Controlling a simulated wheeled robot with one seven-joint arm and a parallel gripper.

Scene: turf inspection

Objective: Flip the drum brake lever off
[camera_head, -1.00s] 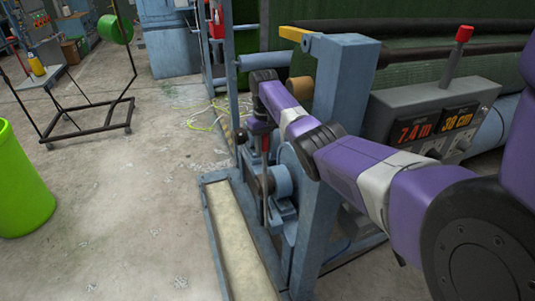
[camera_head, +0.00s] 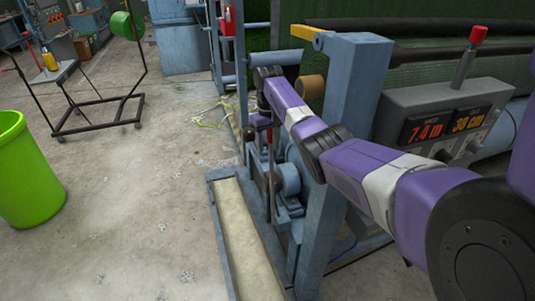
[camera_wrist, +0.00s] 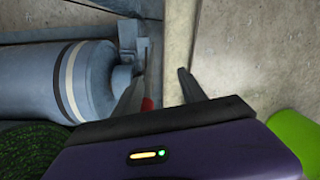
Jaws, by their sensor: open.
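The drum brake lever is a thin upright rod with a red grip (camera_head: 268,136), beside the blue machine frame in the head view. My gripper (camera_head: 262,116) points down at the lever's top, and my arm hides part of this spot. In the wrist view my gripper (camera_wrist: 157,92) is open, its two dark fingers apart. The red grip (camera_wrist: 147,103) shows between them, close to the left finger. I cannot tell whether it touches that finger.
A blue post (camera_head: 345,120) stands right beside my forearm. A grey control box (camera_head: 440,105) with red and yellow readouts is to its right. A pale floor strip in a blue frame (camera_head: 222,225) lies below. A green bin (camera_head: 28,170) stands left; the floor between is clear.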

